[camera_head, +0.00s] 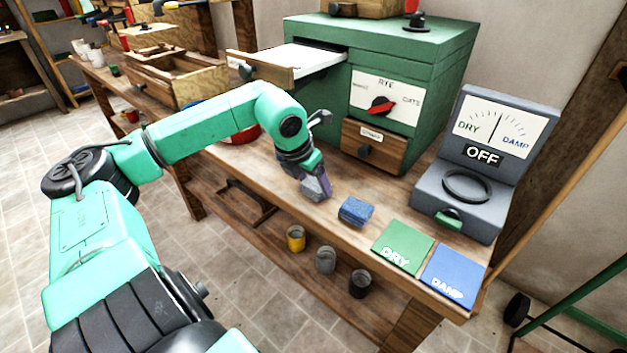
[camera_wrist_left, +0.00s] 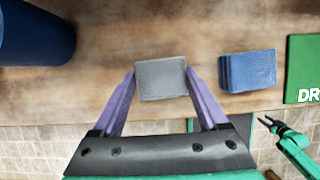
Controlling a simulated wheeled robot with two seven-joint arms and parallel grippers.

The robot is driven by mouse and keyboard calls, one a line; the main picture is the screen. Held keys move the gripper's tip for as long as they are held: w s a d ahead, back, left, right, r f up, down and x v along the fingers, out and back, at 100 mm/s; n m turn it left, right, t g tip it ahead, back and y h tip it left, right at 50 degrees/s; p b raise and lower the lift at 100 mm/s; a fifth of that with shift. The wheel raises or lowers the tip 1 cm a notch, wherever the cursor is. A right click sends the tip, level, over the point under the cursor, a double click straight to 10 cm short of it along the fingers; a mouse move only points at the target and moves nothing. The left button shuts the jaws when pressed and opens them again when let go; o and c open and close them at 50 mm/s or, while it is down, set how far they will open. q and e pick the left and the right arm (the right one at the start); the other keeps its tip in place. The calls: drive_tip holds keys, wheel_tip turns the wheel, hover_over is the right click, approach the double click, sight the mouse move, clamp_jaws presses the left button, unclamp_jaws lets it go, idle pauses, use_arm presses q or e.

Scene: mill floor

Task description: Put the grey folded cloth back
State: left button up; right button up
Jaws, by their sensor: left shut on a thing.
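The grey folded cloth (camera_wrist_left: 161,78) is a small flat block between the purple fingers of my left gripper (camera_wrist_left: 160,92). In the head view my left gripper (camera_head: 319,184) points down close over the bench, shut on the grey cloth (camera_head: 311,196). I cannot tell whether the cloth touches the bench top. A blue folded cloth (camera_head: 356,211) lies just to its right, apart from it; it also shows in the left wrist view (camera_wrist_left: 248,71). My right gripper (camera_wrist_left: 268,121) shows small at the lower right of the wrist view, its jaws unclear.
A green cabinet (camera_head: 400,58) stands behind, its upper drawer (camera_head: 261,69) pulled out and a lower drawer (camera_head: 373,147) shut. Green DRY (camera_head: 402,246) and blue DAMP (camera_head: 453,276) mats lie at right. A grey meter (camera_head: 486,150) reads OFF. Several cups stand on the lower shelf.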

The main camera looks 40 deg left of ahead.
use_arm(q)
drive_tip(key=shift+f, duration=0.15)
drive_tip(key=o, duration=1.2)
drive_tip(key=shift+r, duration=0.25)
drive_tip(key=shift+b+v, duration=0.95)
drive_tip(key=shift+v, duration=0.1)
drive_tip(key=v, duration=0.9)
drive_tip(key=shift+s+r, duration=0.15)
drive_tip(key=shift+r, duration=0.2)
use_arm(e)
drive_tip(key=w, duration=0.3)
drive_tip(key=shift+a+f, duration=0.3)
